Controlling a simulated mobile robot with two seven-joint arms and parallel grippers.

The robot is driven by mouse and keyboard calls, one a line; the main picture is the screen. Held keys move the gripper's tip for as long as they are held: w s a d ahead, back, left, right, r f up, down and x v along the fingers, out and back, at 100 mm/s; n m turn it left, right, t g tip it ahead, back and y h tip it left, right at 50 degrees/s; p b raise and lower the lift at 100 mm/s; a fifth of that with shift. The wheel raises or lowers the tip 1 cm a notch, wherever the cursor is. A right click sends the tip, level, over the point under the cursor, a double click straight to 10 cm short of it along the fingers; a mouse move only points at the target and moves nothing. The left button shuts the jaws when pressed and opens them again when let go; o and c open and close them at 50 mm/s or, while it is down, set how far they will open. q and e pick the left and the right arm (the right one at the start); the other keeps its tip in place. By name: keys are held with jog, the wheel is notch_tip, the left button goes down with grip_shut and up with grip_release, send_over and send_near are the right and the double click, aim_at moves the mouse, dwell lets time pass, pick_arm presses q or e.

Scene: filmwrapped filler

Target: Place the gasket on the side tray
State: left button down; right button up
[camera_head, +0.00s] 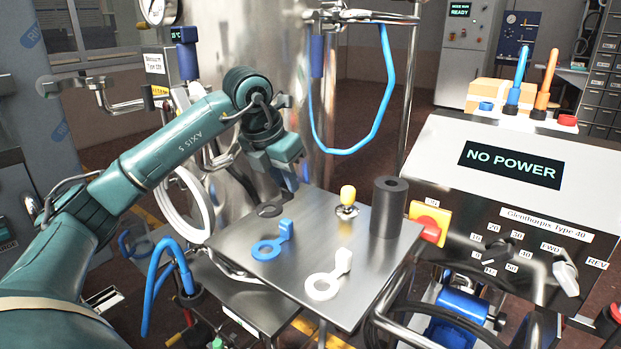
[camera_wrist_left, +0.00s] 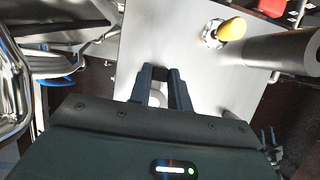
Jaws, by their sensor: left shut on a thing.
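My left gripper (camera_head: 290,181) is over the back left part of the metal side tray (camera_head: 310,250), fingers pointing down. In the left wrist view its fingers (camera_wrist_left: 161,78) are shut on a dark piece, which appears to be part of the dark gasket. The dark ring of this gasket (camera_head: 269,210) shows below the gripper near the tray's left edge; I cannot tell whether it touches the tray. A blue gasket (camera_head: 267,249) and a white gasket (camera_head: 322,286), each a ring with a raised tab, lie on the tray. My right gripper is not in view.
A yellow-topped knob (camera_head: 348,195) and a dark upright cylinder (camera_head: 388,208) stand at the tray's back right. A control box (camera_head: 525,190) reading NO POWER is to the right. A steel tank (camera_head: 290,90) rises behind. The tray's middle has bare room.

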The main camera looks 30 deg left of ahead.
pick_arm(q)
jog(key=w, duration=0.7)
jog(key=shift+d+p, duration=0.35)
jog(key=shift+w, duration=0.3)
jog(key=shift+w+f, duration=0.1)
jog(key=shift+f, duration=0.05)
notch_tip(320, 180, down, 3)
jog(key=shift+f, duration=0.2)
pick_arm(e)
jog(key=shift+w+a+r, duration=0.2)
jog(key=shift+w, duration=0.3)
pick_arm(q)
jog(key=c, duration=1.3)
grip_release()
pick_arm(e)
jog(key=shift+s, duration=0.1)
